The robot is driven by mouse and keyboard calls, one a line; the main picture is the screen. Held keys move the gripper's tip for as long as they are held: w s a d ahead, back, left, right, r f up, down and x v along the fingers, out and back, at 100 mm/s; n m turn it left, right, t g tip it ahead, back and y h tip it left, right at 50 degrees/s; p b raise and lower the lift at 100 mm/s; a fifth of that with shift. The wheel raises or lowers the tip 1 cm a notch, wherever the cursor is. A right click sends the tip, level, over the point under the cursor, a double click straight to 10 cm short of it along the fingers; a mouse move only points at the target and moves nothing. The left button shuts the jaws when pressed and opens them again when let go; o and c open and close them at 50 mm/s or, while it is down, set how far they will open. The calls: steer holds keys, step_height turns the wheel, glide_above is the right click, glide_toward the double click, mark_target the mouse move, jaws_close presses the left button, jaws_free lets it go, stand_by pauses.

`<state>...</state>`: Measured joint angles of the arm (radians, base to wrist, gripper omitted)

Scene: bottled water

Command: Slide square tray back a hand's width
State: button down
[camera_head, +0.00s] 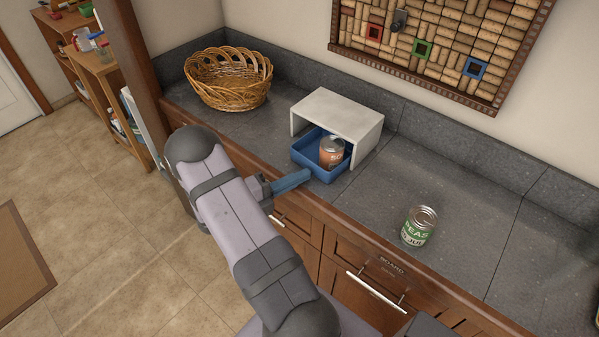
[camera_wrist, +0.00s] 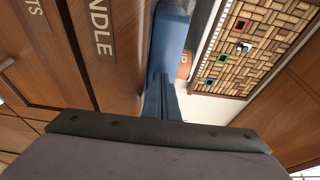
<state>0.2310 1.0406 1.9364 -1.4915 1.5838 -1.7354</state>
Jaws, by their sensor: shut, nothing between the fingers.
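The square tray (camera_head: 307,160) is blue and shallow. It sits on the grey counter, its back part under a pale open-fronted stand (camera_head: 345,110). A can with an orange-brown label (camera_head: 331,153) stands upright in the tray. My gripper (camera_head: 308,175) is shut and empty, its blue fingers low at the tray's front side by the counter edge. I cannot tell whether they touch the tray. In the wrist view the tray (camera_wrist: 172,25) is just beyond the fingers (camera_wrist: 160,80), and a sliver of the can (camera_wrist: 185,65) shows beside it.
A wicker basket (camera_head: 228,80) stands at the back left of the counter. A green-labelled peas can (camera_head: 419,226) stands to the right, near the front. The stand's side walls flank the tray. A cork board (camera_head: 440,45) hangs on the wall. Counter between stand and peas can is clear.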

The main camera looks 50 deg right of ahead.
mark_target(304, 164)
steer(key=shift+w+d, duration=0.15)
steer(key=shift+d, duration=0.15)
steer(key=d, duration=0.1)
steer(key=w+d, duration=0.2)
steer(key=shift+d, duration=0.35)
steer(key=shift+s+a, duration=0.1)
